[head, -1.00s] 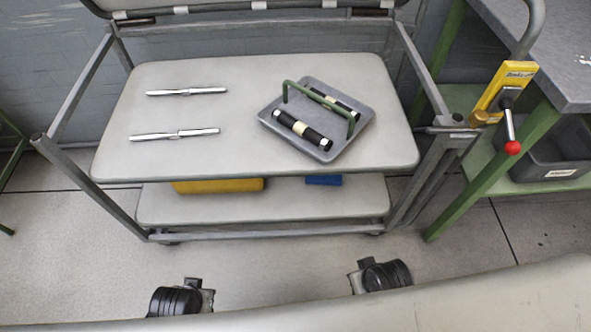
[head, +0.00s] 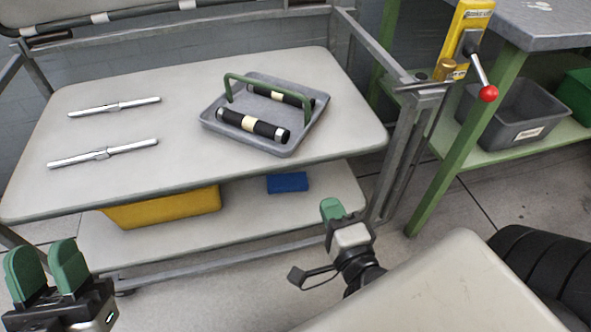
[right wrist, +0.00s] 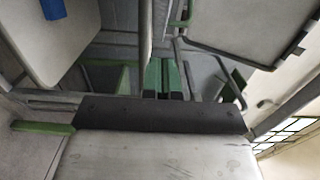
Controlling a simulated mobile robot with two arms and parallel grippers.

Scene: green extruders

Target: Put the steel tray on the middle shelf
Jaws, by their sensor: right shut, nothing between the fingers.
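The grey steel tray (head: 285,149) with a green arched handle (head: 262,80) sits on the right part of the cart's top shelf (head: 180,190). Two black rolls with pale bands (head: 252,126) lie in it. My left gripper (head: 47,270) is open and empty at the lower left, in front of the cart and away from the tray. My right gripper (head: 332,210) is shut and empty in front of the cart's lower shelf (head: 235,225), below and to the right of the tray. Its green fingers also show together in the right wrist view (right wrist: 163,78).
Two metal rods (head: 114,106) lie left of the tray. A yellow bin (head: 165,208) and a blue box (head: 288,182) are on the lower shelf. A green-legged bench (head: 540,35) with a dark grey bin (head: 520,115) and a yellow red-knobbed lever (head: 488,93) stands at the right.

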